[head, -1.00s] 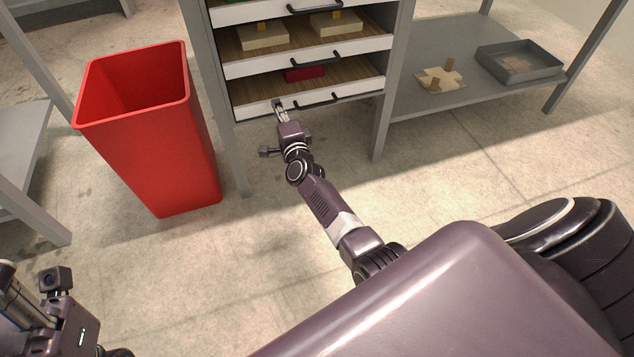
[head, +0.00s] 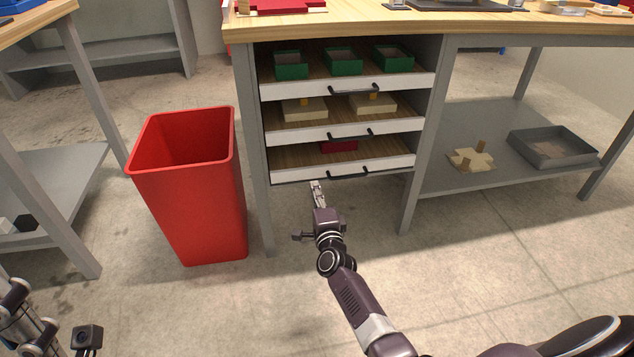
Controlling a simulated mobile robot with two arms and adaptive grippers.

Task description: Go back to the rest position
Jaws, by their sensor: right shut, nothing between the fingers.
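My right gripper (head: 317,187) is shut and empty. It points at the drawer unit and shows just below the front of the lowest drawer (head: 300,174), apart from its black handle as far as I can tell. My left gripper is not clearly in view; only part of my left arm (head: 30,325) shows at the bottom left corner, and its fingertips cannot be seen.
The drawers hold green boxes (head: 343,61), cream blocks (head: 305,108) and a red item (head: 339,145). A red bin (head: 200,215) stands left of the unit. A workbench top (head: 350,22) lies above. A lower shelf (head: 450,195) holds a grey tray (head: 553,149). Floor ahead is clear.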

